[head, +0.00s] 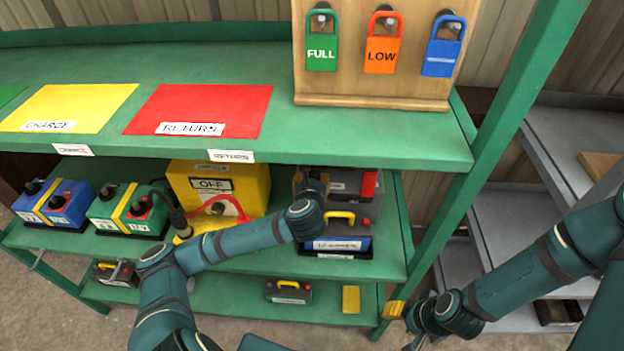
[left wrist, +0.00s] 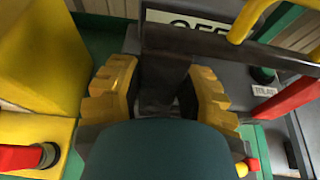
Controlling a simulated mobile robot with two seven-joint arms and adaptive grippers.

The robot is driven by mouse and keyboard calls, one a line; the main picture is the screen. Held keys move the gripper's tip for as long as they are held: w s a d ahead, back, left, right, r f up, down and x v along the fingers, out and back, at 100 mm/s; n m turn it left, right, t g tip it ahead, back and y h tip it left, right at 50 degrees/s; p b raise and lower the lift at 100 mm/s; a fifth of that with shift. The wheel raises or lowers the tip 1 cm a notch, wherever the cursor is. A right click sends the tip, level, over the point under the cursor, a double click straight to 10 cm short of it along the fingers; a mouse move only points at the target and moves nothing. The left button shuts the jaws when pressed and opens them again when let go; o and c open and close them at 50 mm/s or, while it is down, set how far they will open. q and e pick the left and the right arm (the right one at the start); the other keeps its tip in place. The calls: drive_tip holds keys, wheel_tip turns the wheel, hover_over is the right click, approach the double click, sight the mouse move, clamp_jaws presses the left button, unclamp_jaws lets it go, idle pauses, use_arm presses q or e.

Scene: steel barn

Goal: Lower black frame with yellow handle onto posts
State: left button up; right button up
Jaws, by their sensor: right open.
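The black frame with its yellow handle (head: 340,216) is at the blue unit on the right of the middle shelf. In the left wrist view its dark bar (left wrist: 165,75) runs between my left fingers, with the yellow handle (left wrist: 248,18) to the upper right. My left gripper (left wrist: 163,90) seems shut on that dark bar; in the head view my wrist hides most of it. A green-ringed post (left wrist: 262,75) and a red part (left wrist: 287,98) show beside the frame. Whether the frame touches the posts cannot be told. My right gripper (head: 405,310) is open and empty beside the shelf's right leg.
A yellow OFF box (head: 213,180) with a red cable stands left of my left gripper. Green (head: 130,210) and blue (head: 54,202) batteries stand farther left. The green upper shelf (head: 370,140) and right leg (head: 455,215) bound the reach. Grey shelves (head: 510,225) stand at right.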

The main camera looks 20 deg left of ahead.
use_arm(q)
clamp_jaws()
drive_tip(key=shift+o, duration=1.9)
unclamp_jaws()
drive_tip(key=shift+s, duration=0.1)
